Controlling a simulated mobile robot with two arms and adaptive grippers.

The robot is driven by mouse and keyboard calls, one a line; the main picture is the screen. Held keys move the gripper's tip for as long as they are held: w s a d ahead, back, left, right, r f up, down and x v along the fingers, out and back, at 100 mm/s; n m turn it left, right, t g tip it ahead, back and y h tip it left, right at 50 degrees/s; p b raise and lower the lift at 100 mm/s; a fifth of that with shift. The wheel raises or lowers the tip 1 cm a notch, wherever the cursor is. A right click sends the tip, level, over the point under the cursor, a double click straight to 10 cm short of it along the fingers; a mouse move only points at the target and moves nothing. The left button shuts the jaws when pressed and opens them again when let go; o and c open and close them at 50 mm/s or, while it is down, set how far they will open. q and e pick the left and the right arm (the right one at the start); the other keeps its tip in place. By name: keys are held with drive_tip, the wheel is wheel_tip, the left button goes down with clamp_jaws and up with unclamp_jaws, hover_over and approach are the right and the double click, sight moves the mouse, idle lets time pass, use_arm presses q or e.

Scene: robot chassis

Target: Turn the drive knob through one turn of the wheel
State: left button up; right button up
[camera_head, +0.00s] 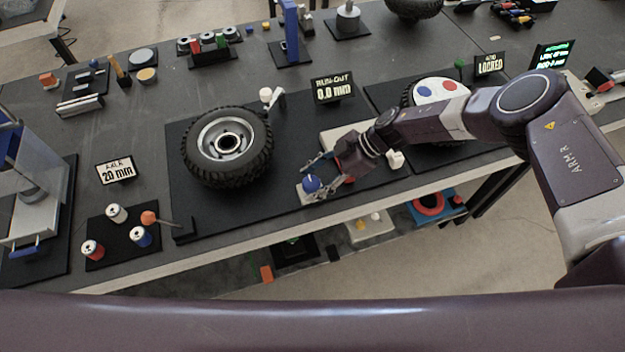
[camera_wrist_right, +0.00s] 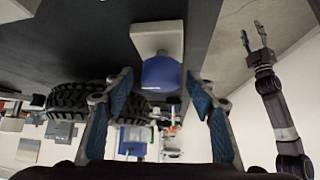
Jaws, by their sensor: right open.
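The blue drive knob (camera_head: 311,184) stands on a pale base at the front edge of the black mat. My right gripper (camera_head: 326,174) is just behind and right of it, jaws open towards it. In the right wrist view the knob (camera_wrist_right: 161,76) shows between the spread blue-padded fingers, with a gap on both sides; I cannot tell whether it is fully between the tips.
A "RUN-OUT 0.0 mm" sign (camera_head: 333,88) stands behind the wheel, near a small white-tipped post (camera_head: 266,95). A tray (camera_head: 108,254) of small spools lies front left. A second wheel with a white disc (camera_head: 436,91) is beyond my right forearm.

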drive_tip(key=shift+d+r, duration=0.1)
drive_tip(key=v, duration=1.1)
drive_tip(key=shift+d+r, duration=0.2)
drive_tip(key=shift+r, duration=0.1)
